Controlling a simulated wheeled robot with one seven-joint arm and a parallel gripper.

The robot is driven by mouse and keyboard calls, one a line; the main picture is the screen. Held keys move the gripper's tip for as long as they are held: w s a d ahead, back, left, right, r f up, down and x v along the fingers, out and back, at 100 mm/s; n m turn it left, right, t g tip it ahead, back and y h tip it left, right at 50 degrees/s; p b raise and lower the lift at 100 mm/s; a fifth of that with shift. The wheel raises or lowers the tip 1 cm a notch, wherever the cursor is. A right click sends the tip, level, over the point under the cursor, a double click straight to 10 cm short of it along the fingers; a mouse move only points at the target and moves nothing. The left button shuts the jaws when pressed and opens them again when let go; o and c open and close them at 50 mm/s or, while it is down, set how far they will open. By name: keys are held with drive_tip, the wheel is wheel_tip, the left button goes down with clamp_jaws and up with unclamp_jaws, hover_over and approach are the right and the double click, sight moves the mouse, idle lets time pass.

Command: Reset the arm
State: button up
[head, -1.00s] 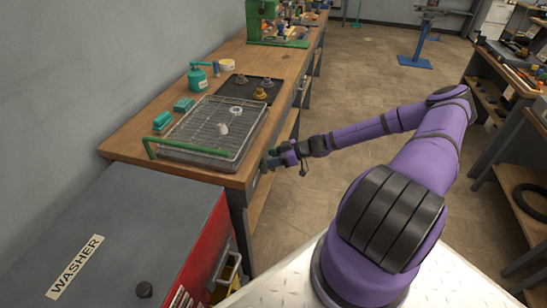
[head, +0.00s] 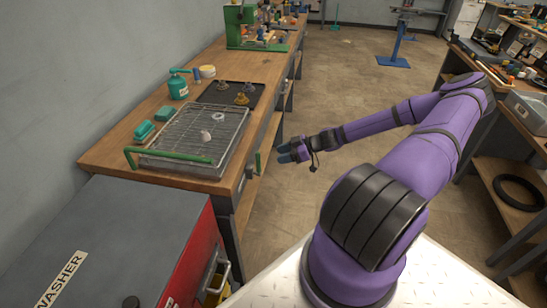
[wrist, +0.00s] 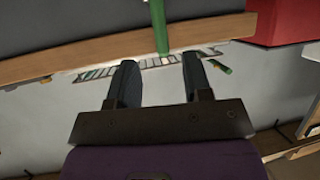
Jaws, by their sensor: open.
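My purple arm reaches leftward in the head view. My gripper (head: 284,154) is in the air just right of the wooden workbench's front edge, apart from it. In the wrist view my gripper (wrist: 158,80) shows two dark fingers spread apart with nothing between them. A green bar (wrist: 158,25) and part of a wire rack (wrist: 100,72) lie beyond the fingertips.
The workbench (head: 120,155) holds a wire rack in a tray (head: 222,140) with small parts, a green bottle (head: 178,86) and a dark mat (head: 216,92). A grey and red washer (head: 120,235) stands in front. The floor (head: 345,100) between the benches is clear.

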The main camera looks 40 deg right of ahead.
drive_tip(key=shift+s+d+r, duration=0.1)
drive_tip(key=shift+s+d, duration=0.1)
drive_tip(key=shift+s, duration=0.05)
idle(0.5)
drive_tip(key=s+a+r+m+g+h, duration=0.1)
drive_tip(key=s+a+r+g+h, duration=0.3)
drive_tip(key=r, duration=0.6)
drive_tip(key=a+r+m+g+h, duration=0.1)
drive_tip(key=a+r+g+h, duration=0.1)
drive_tip(key=a+r, duration=0.55)
drive_tip(key=s+a+r+m+g+h, duration=0.2)
drive_tip(key=a+r+h, duration=0.1)
drive_tip(key=r, duration=0.9)
drive_tip(key=s+a+r+m+t, duration=0.2)
drive_tip(key=s+a+r+m, duration=0.1)
drive_tip(key=s+r, duration=0.5)
drive_tip(key=s+a+r+m+t+h, duration=0.1)
drive_tip(key=s+a+r+m+t, duration=0.1)
drive_tip(key=s+a+r, duration=0.4)
drive_tip(key=s+r+m, duration=0.1)
drive_tip(key=s+r, duration=0.1)
drive_tip(key=s, duration=0.1)
drive_tip(key=shift+r+t, duration=0.3)
drive_tip(key=shift+r, duration=0.05)
